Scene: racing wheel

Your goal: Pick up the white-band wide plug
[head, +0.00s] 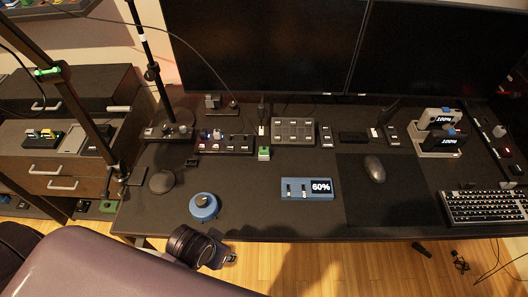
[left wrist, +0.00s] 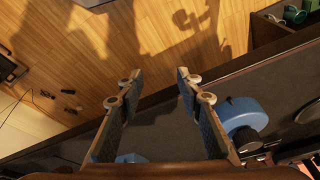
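I cannot tell for certain which thing is the white-band wide plug. Small plug-like pieces sit in a dark strip (head: 224,150) at the back left of the desk, too small to read their bands. A small black piece with a white part (head: 262,130) stands just right of the strip, also unclear. My left gripper (head: 227,258) is at the desk's front edge, below the blue round device. In the left wrist view its two fingers (left wrist: 160,78) are spread apart with nothing between them. My right gripper is not in view.
A green-fronted block (head: 264,154), a grey multi-button unit (head: 294,131), a mouse (head: 374,169) and a keyboard (head: 486,207) are there too. Monitors stand behind. The desk's front middle is fairly clear.

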